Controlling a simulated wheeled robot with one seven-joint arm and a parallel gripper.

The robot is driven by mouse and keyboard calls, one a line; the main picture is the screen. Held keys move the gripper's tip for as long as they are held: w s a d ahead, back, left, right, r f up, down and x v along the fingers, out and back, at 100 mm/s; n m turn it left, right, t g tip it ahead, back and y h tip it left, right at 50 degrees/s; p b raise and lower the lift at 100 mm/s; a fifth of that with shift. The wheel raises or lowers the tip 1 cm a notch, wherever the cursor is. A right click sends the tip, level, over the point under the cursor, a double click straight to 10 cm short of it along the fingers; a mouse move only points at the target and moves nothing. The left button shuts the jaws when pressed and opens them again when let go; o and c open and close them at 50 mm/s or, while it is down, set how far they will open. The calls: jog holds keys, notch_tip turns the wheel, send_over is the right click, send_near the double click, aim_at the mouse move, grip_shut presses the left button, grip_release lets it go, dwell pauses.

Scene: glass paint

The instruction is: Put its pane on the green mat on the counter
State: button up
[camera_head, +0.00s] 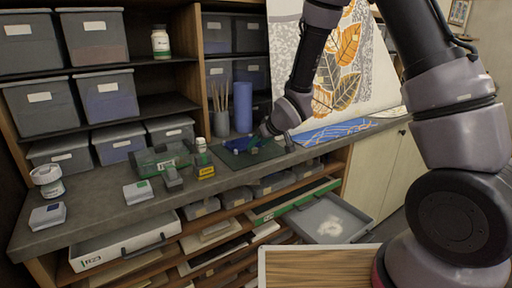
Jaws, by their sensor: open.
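The dark green mat (236,168) lies on the grey counter (110,212), right of its middle. A small dark blue piece (238,144) lies on the back part of the mat; I cannot tell whether it is the pane. A small green spot shows beside it. My gripper (266,131) is open and low over the back right of the mat, close to the blue piece. Its fingertips are small in the picture, and I cannot tell whether they touch anything. No clear pane shows between them.
A green-fronted clear box (160,157), a yellow-labelled bottle (203,160) and small white-topped boxes stand left of the mat. A blue roll (243,107) and a cup of brushes (221,123) stand behind. Below, an open grey tray drawer (325,220) juts out.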

jog(key=s+d+r+m+h, duration=0.25)
jog(key=s+d+r, duration=0.25)
jog(key=d+r, duration=0.45)
jog(key=s+d+r+m+h, duration=0.1)
jog(key=s+d+r+m, duration=0.35)
jog(key=d+r, duration=0.55)
jog(key=s+d+r+m, duration=0.2)
jog(key=s+r, duration=0.2)
jog(key=s, duration=0.4)
jog(key=s+d+r+m, duration=0.2)
jog(key=s+d+r, duration=0.1)
jog(key=s, duration=0.5)
jog(key=shift+r+y, duration=0.35)
jog(key=shift+r, duration=0.4)
